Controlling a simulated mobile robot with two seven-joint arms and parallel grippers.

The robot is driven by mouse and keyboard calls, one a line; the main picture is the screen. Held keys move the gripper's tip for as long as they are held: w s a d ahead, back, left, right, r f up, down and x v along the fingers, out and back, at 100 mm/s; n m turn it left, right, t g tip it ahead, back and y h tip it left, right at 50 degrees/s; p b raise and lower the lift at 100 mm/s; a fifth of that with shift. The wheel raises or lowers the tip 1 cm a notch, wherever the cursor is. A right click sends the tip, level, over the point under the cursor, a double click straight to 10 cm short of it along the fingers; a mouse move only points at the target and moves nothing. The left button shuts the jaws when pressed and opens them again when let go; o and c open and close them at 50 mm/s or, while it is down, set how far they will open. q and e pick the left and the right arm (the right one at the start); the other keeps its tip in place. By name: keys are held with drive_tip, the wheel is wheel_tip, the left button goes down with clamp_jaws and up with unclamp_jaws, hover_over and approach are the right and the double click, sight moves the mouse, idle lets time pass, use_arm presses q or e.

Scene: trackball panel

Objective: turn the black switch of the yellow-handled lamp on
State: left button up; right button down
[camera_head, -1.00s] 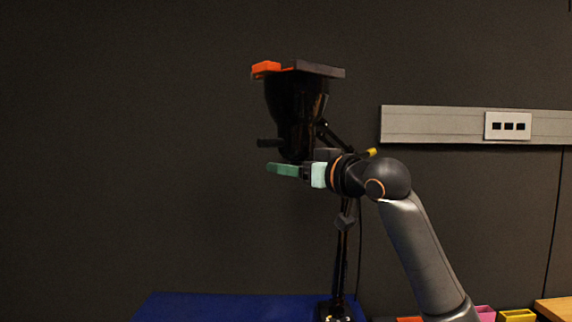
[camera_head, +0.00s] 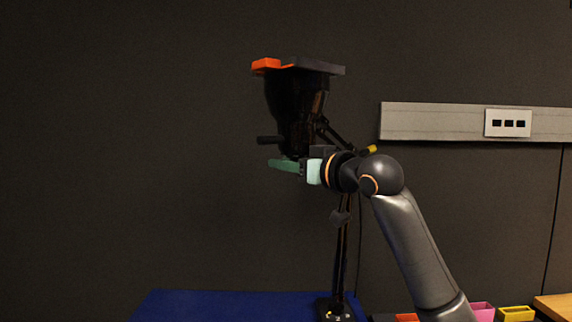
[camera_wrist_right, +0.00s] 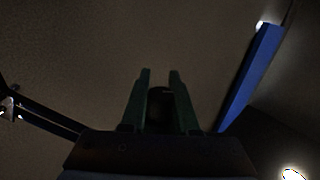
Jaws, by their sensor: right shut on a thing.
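The lamp's black head (camera_head: 290,105) hangs high on a thin black stand, with an orange piece (camera_head: 266,65) on its top edge. A small yellow handle (camera_head: 369,149) shows behind my right arm. My right gripper (camera_head: 284,165) has green fingers and is just under the lamp head's lower end. In the right wrist view the two fingers (camera_wrist_right: 160,95) stand apart around a dark round thing, seemingly the black switch (camera_wrist_right: 160,108). The gripper is shut on it. Whether the switch is turned cannot be told. My left gripper is not in view.
A short black bar (camera_head: 270,140) sticks out left of the lamp head, just above my fingers. A blue table top (camera_head: 220,306) lies below. A grey rail with a socket plate (camera_head: 508,123) runs along the wall. Pink and yellow bins (camera_head: 515,313) stand lower right. The left is clear.

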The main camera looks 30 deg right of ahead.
use_arm(q)
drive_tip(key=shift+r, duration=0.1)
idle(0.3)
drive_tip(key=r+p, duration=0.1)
drive_tip(key=p, duration=0.1)
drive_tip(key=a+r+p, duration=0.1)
drive_tip(key=p, duration=0.1)
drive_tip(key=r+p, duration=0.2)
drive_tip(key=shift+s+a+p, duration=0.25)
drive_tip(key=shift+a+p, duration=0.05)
drive_tip(key=shift+p, duration=0.05)
use_arm(e)
drive_tip(key=d+m+g+h, duration=0.1)
drive_tip(key=m+g+h, duration=0.1)
drive_tip(key=m+h, duration=0.2)
drive_tip(key=d+m+g+h, duration=0.1)
drive_tip(key=m+g+h, duration=0.1)
drive_tip(key=m+h, duration=0.2)
drive_tip(key=s+m+g+h, duration=0.1)
drive_tip(key=m+g+h, duration=0.1)
drive_tip(key=h, duration=0.6)
drive_tip(key=shift+d+m+h, duration=0.3)
drive_tip(key=shift+d+m, duration=0.1)
drive_tip(key=shift+m, duration=0.5)
drive_tip(key=shift+g, duration=0.4)
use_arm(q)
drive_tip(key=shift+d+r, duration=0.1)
use_arm(e)
drive_tip(key=c, duration=0.7)
unclamp_jaws()
